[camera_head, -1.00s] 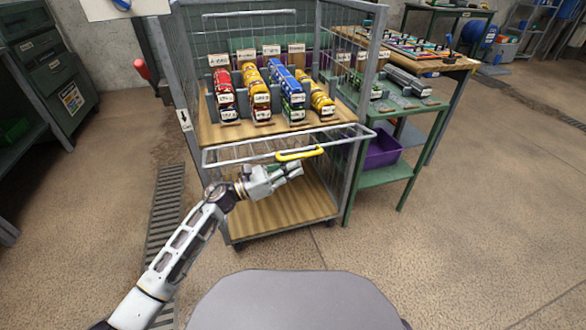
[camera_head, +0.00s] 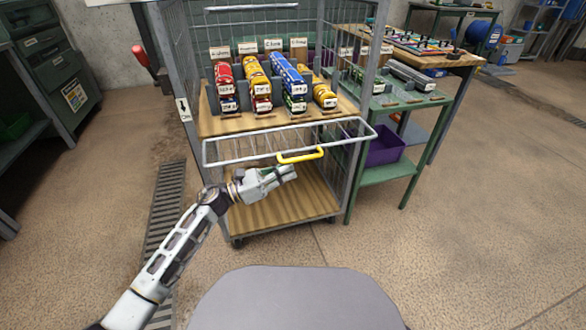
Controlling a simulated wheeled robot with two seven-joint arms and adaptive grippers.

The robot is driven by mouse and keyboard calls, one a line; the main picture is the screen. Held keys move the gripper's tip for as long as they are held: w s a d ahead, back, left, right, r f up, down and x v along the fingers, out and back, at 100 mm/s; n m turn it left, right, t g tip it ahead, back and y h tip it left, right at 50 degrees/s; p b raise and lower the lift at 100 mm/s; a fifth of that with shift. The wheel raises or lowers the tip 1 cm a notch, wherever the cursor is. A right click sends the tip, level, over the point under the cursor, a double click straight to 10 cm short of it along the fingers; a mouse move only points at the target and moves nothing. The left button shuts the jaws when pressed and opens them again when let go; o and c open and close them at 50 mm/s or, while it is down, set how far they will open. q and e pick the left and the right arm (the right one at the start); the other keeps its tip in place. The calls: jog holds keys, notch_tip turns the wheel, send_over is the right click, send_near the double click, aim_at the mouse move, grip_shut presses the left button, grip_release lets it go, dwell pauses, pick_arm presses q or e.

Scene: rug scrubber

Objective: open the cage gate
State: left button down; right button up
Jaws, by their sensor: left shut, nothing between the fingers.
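The cage trolley (camera_head: 348,177) stands ahead with grey mesh sides. Its front wire gate (camera_head: 228,153) is folded down and outward at the height of the upper shelf, with the shelf's front open above it. A yellow handle (camera_head: 300,156) sits on the gate's near rail. My left gripper (camera_head: 291,173) is shut and empty, just below and in front of the handle in the picture; I cannot tell whether it touches the gate. My right gripper is out of view.
Labelled toy-like vehicles (camera_head: 261,86) stand in rows on the upper shelf (camera_head: 210,124). The lower deck (camera_head: 275,212) is bare. A green side table (camera_head: 388,174) with a purple bin (camera_head: 385,150) stands close on the right. A floor grate (camera_head: 166,215) lies left.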

pick_arm(q)
jog(key=p+v, duration=0.1)
jog(key=v, duration=0.6)
jog(key=shift+a+p, duration=0.3)
jog(key=shift+a, duration=0.05)
jog(key=shift+s+f, duration=0.1)
jog(key=shift+s, duration=0.05)
